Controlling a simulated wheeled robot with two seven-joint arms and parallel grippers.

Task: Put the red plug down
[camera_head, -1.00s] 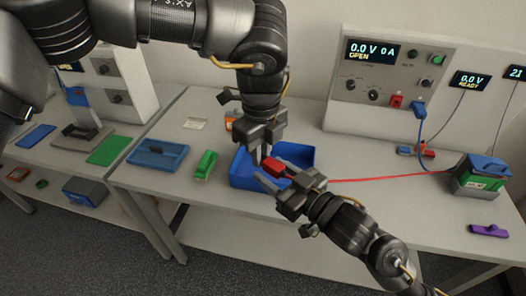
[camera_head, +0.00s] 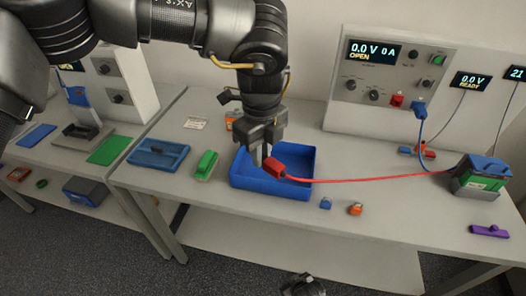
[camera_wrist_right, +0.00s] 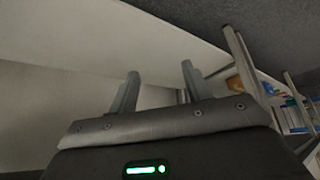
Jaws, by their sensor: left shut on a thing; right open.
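The red plug (camera_head: 274,165) is at the fingertips of my left gripper (camera_head: 264,154), which is shut on it above the blue bin (camera_head: 273,190). A red cable (camera_head: 370,179) runs from the plug to the right, to the green and grey battery block (camera_head: 482,177). I cannot tell whether the plug touches the bin. My right gripper (camera_wrist_right: 158,92) is open and empty in the right wrist view. In the head view only a dark part of my right arm shows at the bottom edge.
The cycler panel (camera_head: 390,75) stands at the back right with a blue plug (camera_head: 421,108) in it. A small blue piece (camera_head: 325,203) and an orange piece (camera_head: 355,209) lie right of the bin. A green block (camera_head: 206,165) and blue tray (camera_head: 157,155) are left. A purple piece (camera_head: 489,231) lies front right.

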